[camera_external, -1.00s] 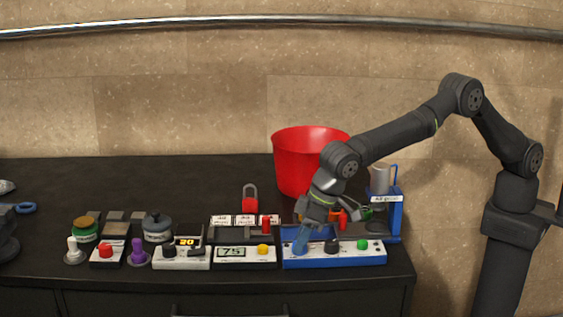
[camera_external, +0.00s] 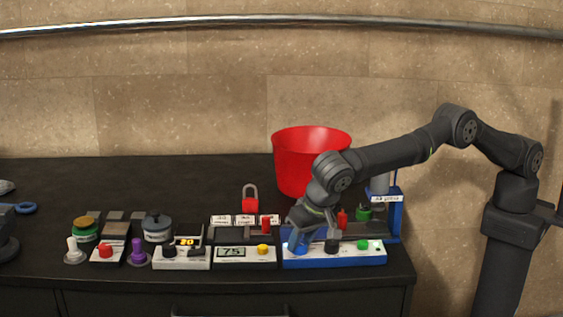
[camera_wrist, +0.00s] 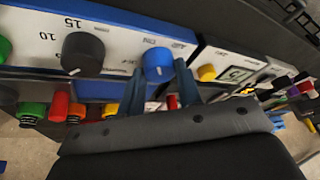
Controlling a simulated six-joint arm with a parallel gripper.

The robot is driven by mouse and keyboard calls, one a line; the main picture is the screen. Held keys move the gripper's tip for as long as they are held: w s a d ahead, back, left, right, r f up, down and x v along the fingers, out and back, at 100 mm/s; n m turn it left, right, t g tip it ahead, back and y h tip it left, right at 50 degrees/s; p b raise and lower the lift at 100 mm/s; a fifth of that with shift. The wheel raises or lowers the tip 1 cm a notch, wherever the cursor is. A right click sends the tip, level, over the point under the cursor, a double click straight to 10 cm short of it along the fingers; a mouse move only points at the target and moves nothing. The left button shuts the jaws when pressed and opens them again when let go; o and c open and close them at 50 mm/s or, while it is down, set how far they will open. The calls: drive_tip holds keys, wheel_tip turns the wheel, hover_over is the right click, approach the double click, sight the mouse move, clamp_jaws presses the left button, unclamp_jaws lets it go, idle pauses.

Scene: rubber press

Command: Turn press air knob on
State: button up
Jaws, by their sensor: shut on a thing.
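A blue knob (camera_wrist: 157,62) sits on the white face of a blue-edged panel (camera_external: 340,262). I cannot read its label clearly. My gripper (camera_wrist: 159,76) is shut on this knob, with one bluish finger on each side of it. In the external view, my gripper (camera_external: 300,243) reaches down to the left end of the panel and largely hides the knob. A black knob (camera_wrist: 82,52) with a white pointer and a number scale is beside it. It also shows in the external view (camera_external: 331,246), with a green knob (camera_external: 362,245) farther right.
Left of the panel is a unit with a display and a yellow knob (camera_external: 263,249). A red bucket (camera_external: 295,165) and a red padlock (camera_external: 250,204) stand behind. A blue stand (camera_external: 395,215) is at right. Several small controls crowd the left.

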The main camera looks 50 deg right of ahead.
drive_tip(key=shift+m, duration=0.4)
drive_tip(key=o, duration=1)
drive_tip(key=shift+c, duration=0.2)
drive_tip(key=v, duration=0.7)
drive_tip(key=shift+a+r, duration=0.15)
drive_tip(key=shift+r, duration=0.15)
drive_tip(key=shift+s+f, duration=0.1)
